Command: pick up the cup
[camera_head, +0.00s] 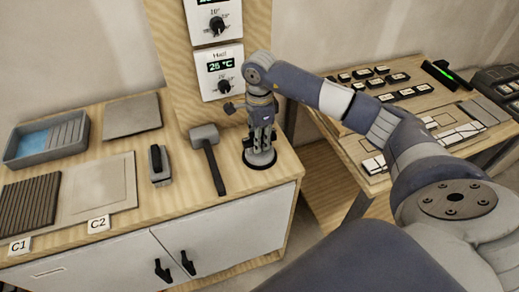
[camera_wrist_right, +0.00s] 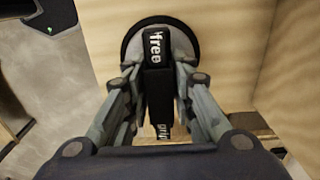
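The cup looks like a suction cup (camera_head: 261,158) with a round dark base, standing upright on the wooden worktop near its right end. In the right wrist view its black lever (camera_wrist_right: 158,75) is marked "free" and "grip", above the round black rim (camera_wrist_right: 126,42). My right gripper (camera_head: 262,133) points down over the cup. In the wrist view its fingers (camera_wrist_right: 160,82) stand on both sides of the lever, close to it. Whether they press on the handle I cannot tell. My left gripper is not in view.
A mallet (camera_head: 206,153) and a small dark-handled tool (camera_head: 158,165) lie left of the cup. Farther left are tiles (camera_head: 132,115), a grey tray (camera_head: 45,139) and labels C1 and C2. A panel with dials (camera_head: 219,70) stands behind. A second table (camera_head: 350,147) is at right.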

